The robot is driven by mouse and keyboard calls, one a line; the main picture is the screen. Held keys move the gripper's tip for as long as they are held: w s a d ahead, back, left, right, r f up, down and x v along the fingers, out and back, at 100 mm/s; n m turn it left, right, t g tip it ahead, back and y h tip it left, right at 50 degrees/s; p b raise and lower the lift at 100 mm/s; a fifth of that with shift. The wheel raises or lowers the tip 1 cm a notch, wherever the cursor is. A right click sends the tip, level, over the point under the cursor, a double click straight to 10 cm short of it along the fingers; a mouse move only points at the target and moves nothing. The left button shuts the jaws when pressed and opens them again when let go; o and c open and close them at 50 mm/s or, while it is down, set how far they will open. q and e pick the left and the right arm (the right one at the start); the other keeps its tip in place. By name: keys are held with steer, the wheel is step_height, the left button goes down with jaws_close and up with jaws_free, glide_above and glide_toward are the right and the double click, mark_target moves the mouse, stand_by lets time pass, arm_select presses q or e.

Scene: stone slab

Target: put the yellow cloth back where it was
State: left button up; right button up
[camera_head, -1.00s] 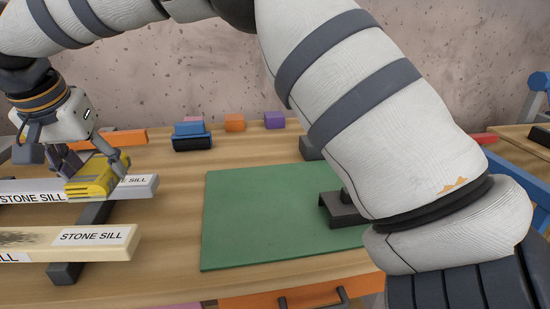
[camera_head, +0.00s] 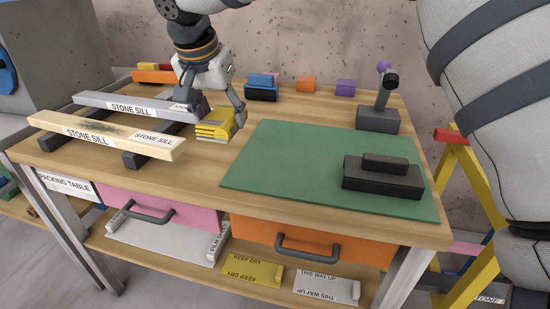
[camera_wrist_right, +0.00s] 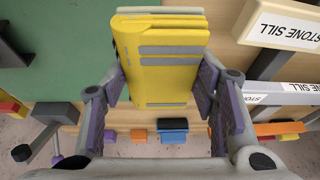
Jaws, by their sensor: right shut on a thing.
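The yellow cloth (camera_head: 215,125) is a folded block with grey stripes. My right gripper (camera_head: 218,112) is shut on it, just right of the ends of the two stone sills and left of the green mat. In the right wrist view the cloth (camera_wrist_right: 160,65) sits between the two purple-padded fingers (camera_wrist_right: 162,92). I cannot tell whether the cloth touches the tabletop. My left gripper is not in view.
A grey stone sill (camera_head: 128,108) and a cream, dark-stained sill (camera_head: 85,135) lie on dark supports. The green mat (camera_head: 275,160) carries a dark block tool (camera_head: 383,178). A dark stand (camera_head: 378,118) and small coloured blocks (camera_head: 306,84) stand behind. Drawers (camera_head: 310,243) are below.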

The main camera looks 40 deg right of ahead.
steer(key=s+d+f, duration=0.2)
steer(key=d, duration=0.3)
glide_above(270, 163)
steer(key=f, duration=0.4)
steer(key=s+f, duration=0.1)
steer(key=f, duration=0.1)
steer(key=shift+a+p, duration=0.35)
steer(key=shift+p, duration=0.05)
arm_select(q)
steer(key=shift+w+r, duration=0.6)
arm_select(e)
steer(key=shift+w+a+f, duration=0.1)
steer(key=shift+f, duration=1.3)
steer(key=shift+f, duration=0.15)
steer(key=o, duration=1.5)
steer(key=shift+o, duration=0.2)
